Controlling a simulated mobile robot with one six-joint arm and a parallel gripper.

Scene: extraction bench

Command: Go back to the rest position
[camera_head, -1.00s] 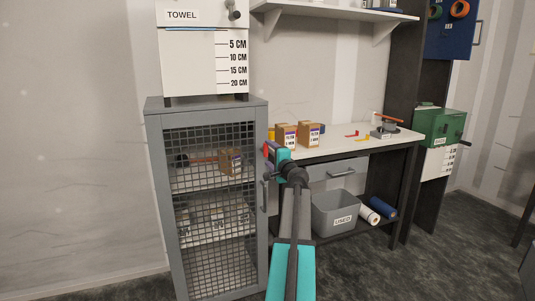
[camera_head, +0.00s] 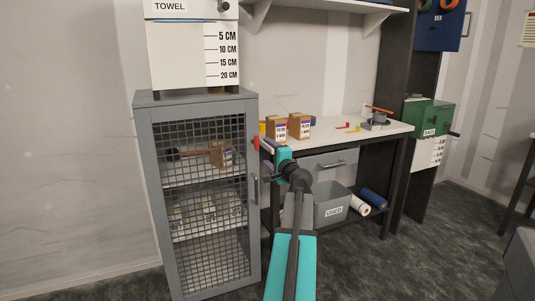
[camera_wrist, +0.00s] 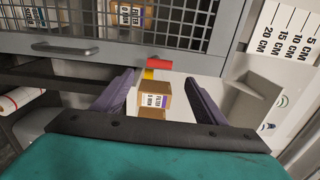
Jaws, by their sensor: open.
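My gripper (camera_wrist: 158,100) is open in the wrist view, with its two dark purple fingers apart and nothing between them. Beyond the gap, farther off, stand brown filter boxes (camera_wrist: 152,97). In the head view my teal and dark arm reaches forward from the bottom, and its gripper end (camera_head: 262,160) is beside the right edge of the mesh cabinet (camera_head: 145,190), in front of the bench (camera_head: 345,137). I cannot tell from this view whether it touches the cabinet.
The cabinet holds a brown box (camera_head: 221,155) behind its mesh door. Two filter boxes (camera_head: 288,127) stand on the bench. A grey USED bin (camera_head: 331,211) and rolls (camera_head: 372,199) lie below. A towel dispenser (camera_head: 180,50) tops the cabinet. Dark floor (camera_head: 410,255) is free at right.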

